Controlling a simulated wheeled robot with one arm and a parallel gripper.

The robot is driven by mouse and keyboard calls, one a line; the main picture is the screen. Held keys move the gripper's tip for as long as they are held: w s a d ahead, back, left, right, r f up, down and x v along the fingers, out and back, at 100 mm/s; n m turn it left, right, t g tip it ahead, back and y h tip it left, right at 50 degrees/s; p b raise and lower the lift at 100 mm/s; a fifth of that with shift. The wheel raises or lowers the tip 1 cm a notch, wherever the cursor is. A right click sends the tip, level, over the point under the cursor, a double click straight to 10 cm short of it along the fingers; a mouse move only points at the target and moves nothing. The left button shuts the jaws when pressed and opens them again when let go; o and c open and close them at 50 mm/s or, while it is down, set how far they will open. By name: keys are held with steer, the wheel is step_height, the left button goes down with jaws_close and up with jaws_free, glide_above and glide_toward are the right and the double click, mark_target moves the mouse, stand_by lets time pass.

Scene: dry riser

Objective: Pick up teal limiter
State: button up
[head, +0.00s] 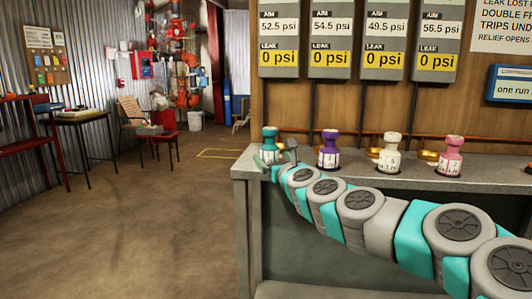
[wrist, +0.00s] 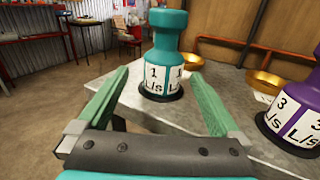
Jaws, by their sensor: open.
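The teal limiter (head: 270,143) stands upright at the left end of the grey counter in the head view. In the wrist view the teal limiter (wrist: 165,52) has a white label reading 1 L/s and rests on a dark round base. My gripper (wrist: 150,85) is open, with its two green fingers on either side of the space just in front of the limiter's lower part. No contact with it can be made out. In the head view my gripper (head: 276,157) is small and partly covers the limiter's lower part.
A purple limiter (head: 328,150) labelled 3 L/s stands to the right, then a cream limiter (head: 389,155) and a pink limiter (head: 450,158). Brass bowl-like pieces (wrist: 262,82) sit behind on the counter (head: 500,178). Its left edge is close to the teal limiter; open floor (head: 130,220) lies beyond.

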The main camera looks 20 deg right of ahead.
mark_target(266, 147)
steer(key=shift+w+d+r, duration=0.1)
steer(key=shift+w+d, duration=0.1)
steer(key=shift+w, duration=1.15)
steer(key=shift+w+d+r+p, duration=0.15)
steer(key=shift+w+p, duration=0.05)
steer(key=shift+w, duration=0.65)
steer(key=shift+w+d+r+p, duration=0.1)
steer(key=shift+w+d+p, duration=0.1)
steer(key=shift+w, duration=0.65)
steer(key=shift+w+d+r+p, duration=0.15)
steer(key=shift+w+p, duration=0.05)
steer(key=shift+w, duration=0.65)
jaws_close()
